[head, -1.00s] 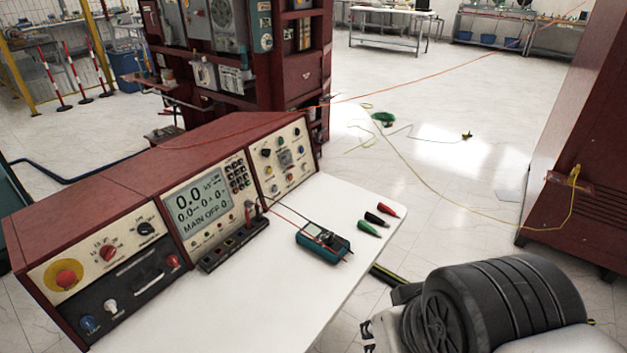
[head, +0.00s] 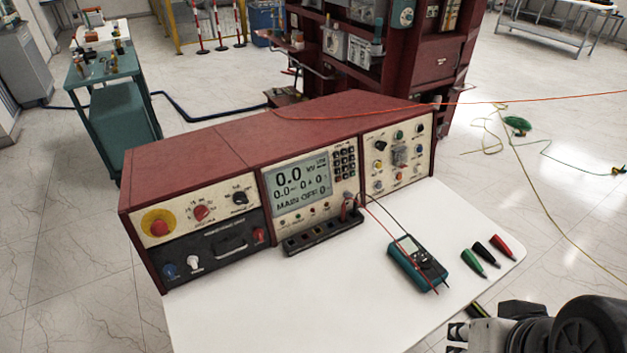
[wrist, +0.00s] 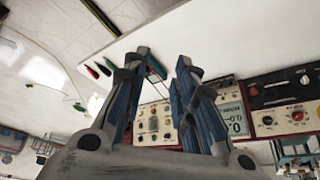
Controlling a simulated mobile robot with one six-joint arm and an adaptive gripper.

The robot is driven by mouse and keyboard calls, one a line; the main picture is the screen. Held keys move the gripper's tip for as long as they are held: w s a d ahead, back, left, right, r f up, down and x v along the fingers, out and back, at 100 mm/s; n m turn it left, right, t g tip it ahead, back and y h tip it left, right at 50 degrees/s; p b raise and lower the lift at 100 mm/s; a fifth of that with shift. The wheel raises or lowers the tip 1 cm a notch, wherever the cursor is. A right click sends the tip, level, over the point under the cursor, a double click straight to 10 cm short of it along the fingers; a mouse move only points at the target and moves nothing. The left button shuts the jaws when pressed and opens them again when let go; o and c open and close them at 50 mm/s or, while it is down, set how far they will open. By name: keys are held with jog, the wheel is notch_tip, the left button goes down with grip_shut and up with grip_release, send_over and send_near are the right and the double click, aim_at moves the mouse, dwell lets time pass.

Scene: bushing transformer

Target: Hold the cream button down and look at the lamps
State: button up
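The red console (head: 290,130) stands on a white table, with its cream-faced right panel (head: 410,143) carrying several small round coloured buttons or lamps around a grey switch. They are too small to tell which is the cream button or whether any lamp is lit. The display (head: 302,188) reads 0.0 and MAIN OFF. In the wrist view my gripper (wrist: 165,62) is open and empty, its two blue-grey fingers spread. The console's right panel (wrist: 155,122) shows between and beyond the fingers, apart from them. In the head view part of my arm shows at the bottom right.
A teal multimeter (head: 416,264) with leads lies on the white table (head: 300,315) before the right panel. Green, black and red clips (head: 479,256) lie near the table's right corner. A red emergency button (head: 159,227) is on the console's left. The table's front is clear.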

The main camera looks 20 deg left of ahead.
jog(key=shift+w, duration=0.1)
grip_shut()
dwell(1.4)
